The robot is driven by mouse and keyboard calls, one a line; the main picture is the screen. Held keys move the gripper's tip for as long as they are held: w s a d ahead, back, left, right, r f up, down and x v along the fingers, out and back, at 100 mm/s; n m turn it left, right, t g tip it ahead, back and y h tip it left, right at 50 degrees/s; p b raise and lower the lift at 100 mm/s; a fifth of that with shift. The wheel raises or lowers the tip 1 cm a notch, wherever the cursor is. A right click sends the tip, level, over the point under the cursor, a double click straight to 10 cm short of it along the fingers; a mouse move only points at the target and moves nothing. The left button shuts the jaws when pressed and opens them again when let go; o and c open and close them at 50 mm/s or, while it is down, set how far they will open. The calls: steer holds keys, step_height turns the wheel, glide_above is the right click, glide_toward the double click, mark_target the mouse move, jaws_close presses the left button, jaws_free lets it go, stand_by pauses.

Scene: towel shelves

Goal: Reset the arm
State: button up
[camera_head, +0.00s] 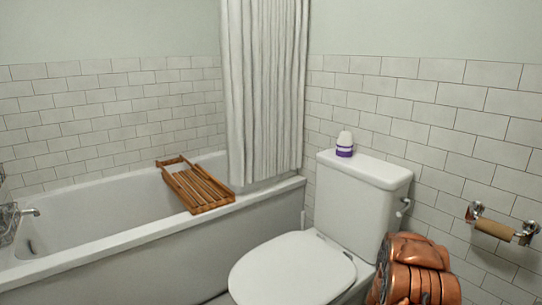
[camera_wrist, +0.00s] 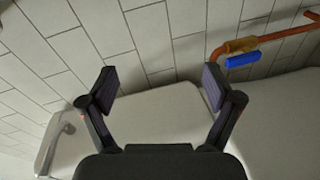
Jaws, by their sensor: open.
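My gripper (camera_wrist: 156,88) shows in the wrist view with its two dark fingers spread wide apart. It is open, and nothing is between the fingertips. A smooth white surface and grey-white wall tiles lie behind the fingers. The fingers do not show in the head view. Rounded copper-coloured parts at the lower right of the head view look like part of my arm, in front of the toilet's right side.
The toilet (camera_head: 292,270) has a white and purple bottle (camera_head: 345,144) on its cistern (camera_head: 365,171). A toilet roll holder (camera_head: 476,212) is on the right wall. A wooden rack (camera_head: 197,186) lies across the bathtub (camera_head: 120,242), beside a curtain (camera_head: 262,90). An orange rail (camera_wrist: 285,36) shows in the wrist view.

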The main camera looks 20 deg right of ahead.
steer(key=w+a+r+m+t+y+p, duration=0.1)
steer(key=w+a+r+y+p, duration=0.3)
steer(key=a+r, duration=0.45)
steer(key=w+a+r+y+p, duration=0.3)
steer(key=w+a+r+p, duration=0.1)
steer(key=a+r, duration=0.4)
steer(key=s+a+r+g+y+p, duration=0.1)
steer(key=s+a+r+y+p, duration=0.25)
steer(key=a+r, duration=0.45)
steer(key=s+a+r+g+y+p, duration=0.1)
steer(key=s+a+r+y+p, duration=0.2)
steer(key=a, duration=0.9)
steer(key=s+a+r+g+p, duration=0.1)
steer(key=s+a+r+p, duration=0.4)
steer(key=s+a+r, duration=0.15)
steer(key=s+a+r+g+p, duration=0.2)
steer(key=s+r, duration=0.3)
steer(key=s, duration=0.4)
steer(key=s+a+r+m+g+p, duration=0.1)
steer(key=s+a+r+p, duration=0.3)
steer(key=s, duration=0.6)
steer(key=s+a+r+m+g+p, duration=0.1)
steer(key=s+a+r+g+p, duration=0.2)
steer(key=s+r, duration=0.4)
steer(key=s+g+y+p, duration=0.1)
steer(key=s, duration=0.2)
steer(key=shift+s+a, duration=0.15)
steer(key=shift+s, duration=0.1)
